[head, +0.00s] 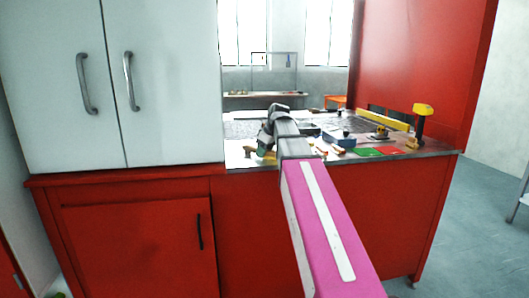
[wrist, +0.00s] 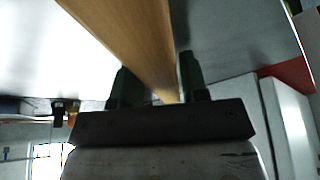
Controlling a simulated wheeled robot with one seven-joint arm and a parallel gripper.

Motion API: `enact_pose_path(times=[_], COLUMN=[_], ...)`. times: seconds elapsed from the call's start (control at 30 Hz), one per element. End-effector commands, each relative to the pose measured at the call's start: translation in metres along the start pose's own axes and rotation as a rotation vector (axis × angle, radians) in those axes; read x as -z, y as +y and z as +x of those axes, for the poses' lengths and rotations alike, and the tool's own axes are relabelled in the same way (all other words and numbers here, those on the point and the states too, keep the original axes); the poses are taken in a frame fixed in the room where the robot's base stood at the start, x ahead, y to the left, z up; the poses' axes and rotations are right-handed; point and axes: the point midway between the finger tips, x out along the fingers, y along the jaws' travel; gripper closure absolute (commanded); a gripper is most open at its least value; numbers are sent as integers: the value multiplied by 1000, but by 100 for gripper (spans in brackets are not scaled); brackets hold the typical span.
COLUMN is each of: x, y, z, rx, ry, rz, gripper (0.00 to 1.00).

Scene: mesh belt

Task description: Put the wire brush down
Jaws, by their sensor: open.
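The wire brush shows in the wrist view as a long wooden handle (wrist: 135,35), running between the fingers of my gripper (wrist: 158,88). The jaws are open, with the handle between them; I cannot tell whether it touches either finger. The brush's bristles are out of view. In the head view my gripper (head: 261,152) is low over the front left of the metal worktop (head: 237,158), partly hidden by my wrist. A small yellowish-brown piece beside the fingers may be the handle.
A blue block (head: 338,138), a green card (head: 368,152), a red card (head: 390,150) and a yellow-headed tool (head: 423,110) are on the worktop right of my arm. A yellow bar (head: 385,120) lies behind. A white cabinet (head: 165,80) closes off the left.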

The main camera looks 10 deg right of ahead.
Motion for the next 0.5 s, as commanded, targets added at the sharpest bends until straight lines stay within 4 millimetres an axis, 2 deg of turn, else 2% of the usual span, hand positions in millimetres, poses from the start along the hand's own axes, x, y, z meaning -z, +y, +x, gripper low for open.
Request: enact_pose_path(times=[0.03,0.17,0.5], x=[-1,0,1], y=[-6,-4,-1], z=[0,-13,-73], rx=[12,7,3], ry=[-3,-1,-1], rz=[-1,0,0], gripper=[45,45,45])
